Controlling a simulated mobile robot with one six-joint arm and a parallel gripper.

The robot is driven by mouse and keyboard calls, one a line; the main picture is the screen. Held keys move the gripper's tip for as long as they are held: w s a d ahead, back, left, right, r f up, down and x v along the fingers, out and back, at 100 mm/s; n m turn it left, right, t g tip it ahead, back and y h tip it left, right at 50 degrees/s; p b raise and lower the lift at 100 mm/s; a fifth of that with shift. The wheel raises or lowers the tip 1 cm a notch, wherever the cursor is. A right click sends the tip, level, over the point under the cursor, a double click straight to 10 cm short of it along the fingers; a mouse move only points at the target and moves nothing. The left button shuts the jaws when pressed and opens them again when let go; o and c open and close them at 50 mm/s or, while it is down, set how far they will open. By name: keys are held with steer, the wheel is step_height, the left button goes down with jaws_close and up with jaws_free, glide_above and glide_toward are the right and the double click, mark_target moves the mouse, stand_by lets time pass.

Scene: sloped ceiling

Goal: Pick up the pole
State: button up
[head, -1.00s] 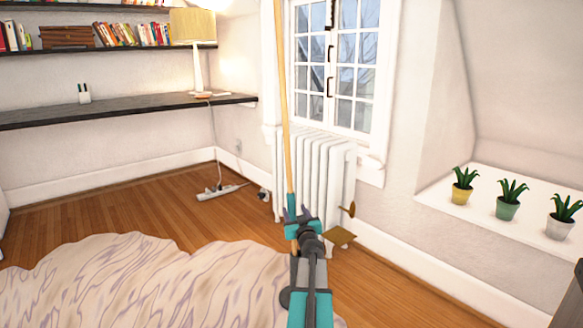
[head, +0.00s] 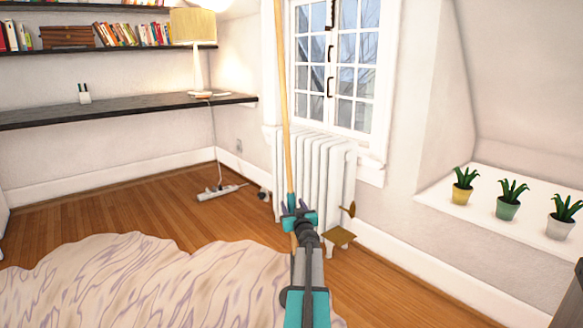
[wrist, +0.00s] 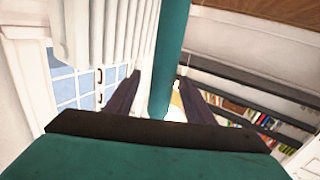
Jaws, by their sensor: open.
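The pole (head: 283,100) is long, thin and tan, and stands nearly upright in front of the radiator and window. Its top runs out of the head view, and its lower part is partly hidden by my gripper. My gripper (head: 296,209) is open at the pole's lower part. In the wrist view, a thick teal section of the pole (wrist: 173,55) reaches down between the two dark fingers of my gripper (wrist: 160,95), with a bit of yellow beyond it. I cannot tell whether either finger touches it.
A white radiator (head: 318,165) and a window (head: 335,70) stand just behind the pole. A pale patterned cover (head: 130,285) fills the front left. A power strip (head: 222,192) lies on the wooden floor. Potted plants (head: 508,200) sit on a ledge at the right.

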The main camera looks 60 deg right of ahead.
mark_target(293, 192)
steer(key=shift+w+d, duration=0.1)
steer(key=shift+c, duration=0.4)
jaws_close()
steer(key=shift+r, duration=0.1)
steer(key=shift+r+p, duration=2.05)
steer(key=shift+r, duration=2.9)
step_height(293, 192, up, 17)
steer(key=p, duration=0.9)
steer(key=shift+p, duration=0.3)
